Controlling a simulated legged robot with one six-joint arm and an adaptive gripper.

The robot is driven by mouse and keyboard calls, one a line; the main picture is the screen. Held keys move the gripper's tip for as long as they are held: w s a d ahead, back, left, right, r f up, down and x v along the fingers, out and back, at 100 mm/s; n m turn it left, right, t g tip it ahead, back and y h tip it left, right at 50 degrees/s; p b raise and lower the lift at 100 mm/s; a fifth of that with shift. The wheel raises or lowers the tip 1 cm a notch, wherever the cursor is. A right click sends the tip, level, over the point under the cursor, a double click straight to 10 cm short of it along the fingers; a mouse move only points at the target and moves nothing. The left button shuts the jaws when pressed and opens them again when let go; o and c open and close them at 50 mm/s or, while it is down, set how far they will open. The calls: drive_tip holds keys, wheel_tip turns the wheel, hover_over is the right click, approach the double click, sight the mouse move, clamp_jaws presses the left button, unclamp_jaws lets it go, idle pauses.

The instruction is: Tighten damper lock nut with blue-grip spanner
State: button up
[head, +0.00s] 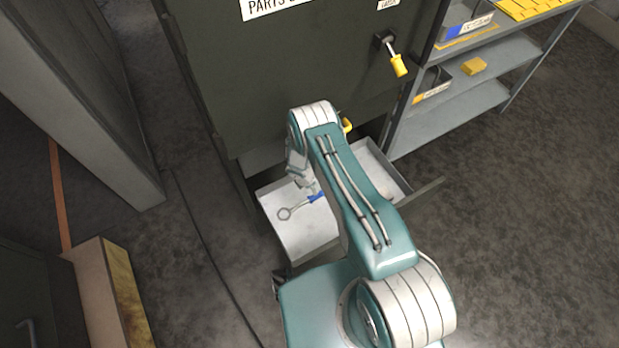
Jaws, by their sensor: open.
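The spanner with the blue grip (316,197) lies in an open, light-grey drawer (297,242) low in the dark cabinet. Its ring end (285,213) points to the left, and its right end is hidden behind my arm. My gripper (304,184) is over the drawer, just above and left of the blue grip in the picture. It is open and holds nothing that I can see. My arm hides part of it, and I cannot tell whether it touches the spanner. No damper lock nut shows in this view.
The dark cabinet (290,75) has a yellow-handled latch (398,65). Another yellow piece (347,125) shows behind my arm. Grey shelves (455,125) with bins and a yellow block (474,66) stand on the right. A grey post (75,100) stands left. The floor (530,230) at right is clear.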

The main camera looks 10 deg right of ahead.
sight(307, 201)
drive_tip(key=shift+x, duration=5.05)
drive_tip(key=shift+r, duration=0.1)
clamp_jaws()
